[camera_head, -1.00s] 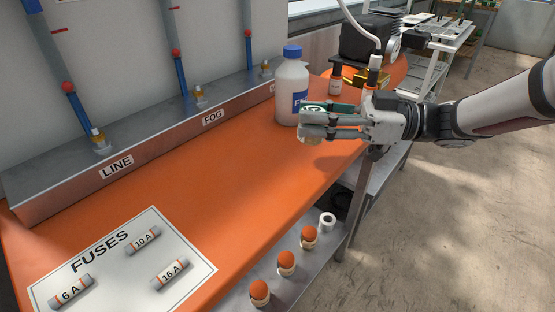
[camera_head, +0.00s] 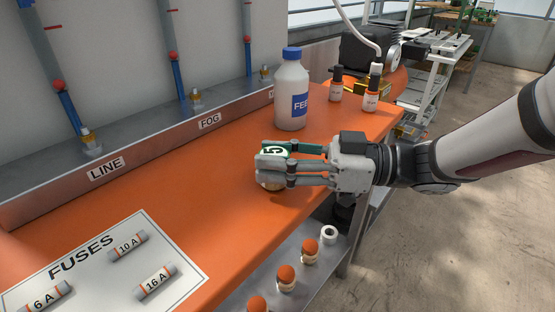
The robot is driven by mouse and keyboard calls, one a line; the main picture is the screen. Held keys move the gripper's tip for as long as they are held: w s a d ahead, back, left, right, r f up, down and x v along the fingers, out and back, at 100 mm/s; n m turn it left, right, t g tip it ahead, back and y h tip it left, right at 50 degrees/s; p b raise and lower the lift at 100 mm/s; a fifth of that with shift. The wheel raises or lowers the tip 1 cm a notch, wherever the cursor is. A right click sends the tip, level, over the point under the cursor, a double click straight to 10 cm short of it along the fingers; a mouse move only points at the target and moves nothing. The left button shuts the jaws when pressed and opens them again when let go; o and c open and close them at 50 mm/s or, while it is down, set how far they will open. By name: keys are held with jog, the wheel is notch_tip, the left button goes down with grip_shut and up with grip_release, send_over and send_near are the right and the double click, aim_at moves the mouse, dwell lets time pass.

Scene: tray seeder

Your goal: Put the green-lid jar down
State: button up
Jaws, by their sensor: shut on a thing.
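The green-lid jar (camera_head: 272,152) shows its green lid with a white label and a dark "5". My gripper (camera_head: 273,165) is shut on it from the right, with its fingers hiding most of the jar's body. A pale bit of the jar shows below the fingers, over the orange bench top (camera_head: 215,180). I cannot tell whether the jar's base touches the bench. The jar looks upright.
A white bottle with blue cap (camera_head: 291,95) stands behind the jar. Two small bottles (camera_head: 336,86) (camera_head: 370,95) stand at the bench's back right. A fuse board (camera_head: 180,280) lies front left. Orange-capped jars (camera_head: 286,279) sit on a lower shelf. Bench between is clear.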

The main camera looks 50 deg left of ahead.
jog(key=o, duration=1.2)
jog(key=shift+f, duration=0.1)
jog(key=shift+w+d+r, duration=0.2)
jog(key=shift+w, duration=0.05)
jog(key=p+v, duration=0.3)
jog(key=v, duration=0.8)
jog(key=shift+d, duration=0.15)
jog(key=shift+w, duration=0.1)
